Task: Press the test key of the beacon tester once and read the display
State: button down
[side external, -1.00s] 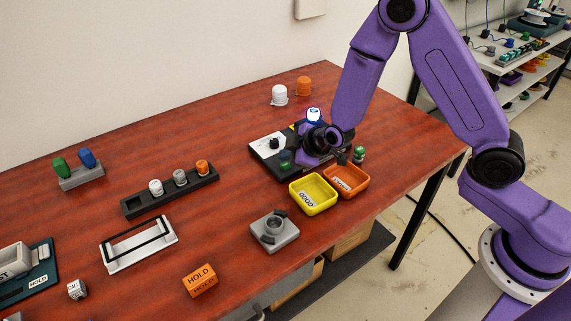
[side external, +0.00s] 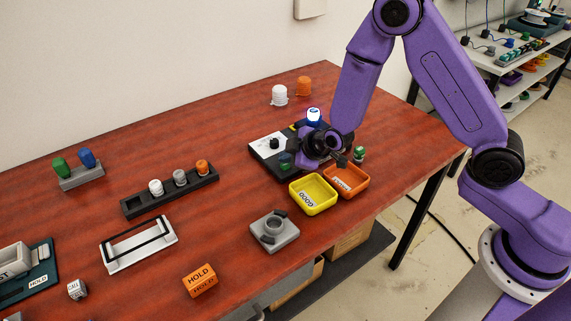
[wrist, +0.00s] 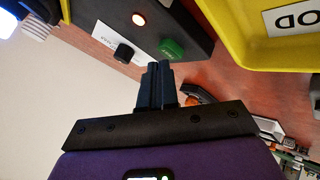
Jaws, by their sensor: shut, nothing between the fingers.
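The beacon tester (side external: 262,163) is a dark box with a white panel and a black knob near the back of the table. A white and blue lit beacon (side external: 313,116) stands at the tester's far side. No display reading is legible; my wrist covers part of the tester.
A yellow GOOD tray (side external: 313,208) and an orange tray (side external: 362,190) stand close in front of the tester. White (side external: 279,96) and orange (side external: 304,86) beacons stand behind. A black rack (side external: 130,207) and a grey fixture (side external: 285,240) are to the left and front.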

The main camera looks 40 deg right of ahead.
aim_at(288, 170)
jog(key=shift+f, duration=0.45)
dwell(1.0)
jog(key=shift+r, duration=0.9)
jog(key=shift+r, duration=2.5)
jog(key=shift+s, duration=0.1)
